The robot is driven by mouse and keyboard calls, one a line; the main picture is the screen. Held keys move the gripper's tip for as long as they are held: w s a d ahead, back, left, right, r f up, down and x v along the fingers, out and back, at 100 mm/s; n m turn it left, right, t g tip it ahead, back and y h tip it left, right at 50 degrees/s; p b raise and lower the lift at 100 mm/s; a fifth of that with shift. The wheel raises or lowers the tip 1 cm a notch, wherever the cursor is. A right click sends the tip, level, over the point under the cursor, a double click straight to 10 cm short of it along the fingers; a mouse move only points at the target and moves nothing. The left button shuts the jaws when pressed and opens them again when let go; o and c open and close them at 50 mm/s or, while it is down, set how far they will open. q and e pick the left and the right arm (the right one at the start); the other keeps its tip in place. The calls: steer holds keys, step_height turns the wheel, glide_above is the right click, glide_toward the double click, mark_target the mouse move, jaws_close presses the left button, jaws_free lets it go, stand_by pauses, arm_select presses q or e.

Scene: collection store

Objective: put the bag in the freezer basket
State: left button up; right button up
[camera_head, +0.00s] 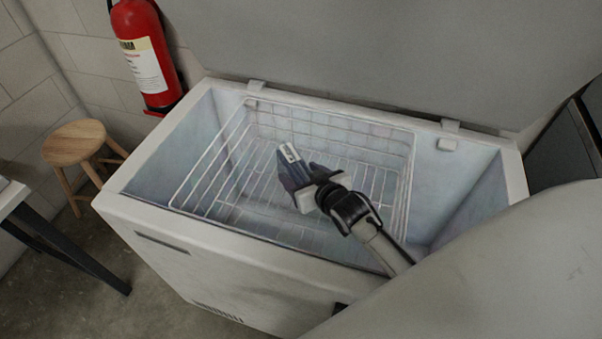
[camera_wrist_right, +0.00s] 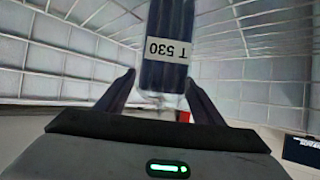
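The bag (camera_head: 290,163) is dark blue with a white label, which reads "T 530" upside down in the right wrist view (camera_wrist_right: 167,45). Its near end looks clear and lies between the fingers of my right gripper (camera_head: 307,180). That gripper is shut on the bag, with a finger at each side. The white wire freezer basket (camera_head: 226,150) hangs inside the open chest freezer (camera_head: 215,240). The bag and gripper appear over the basket's middle. How deep the bag is relative to the rim is hard to tell. My left gripper is out of view.
The freezer lid (camera_head: 390,50) stands raised behind. An open well (camera_head: 460,190) lies to the right of the basket. A wooden stool (camera_head: 75,142) and a red fire extinguisher (camera_head: 143,50) are at the left. The visible basket floor looks clear.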

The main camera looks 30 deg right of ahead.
steer(key=shift+r, duration=0.2)
steer(key=p+v, duration=0.1)
steer(key=v, duration=1.1)
steer(key=shift+p, duration=0.35)
stand_by(0.8)
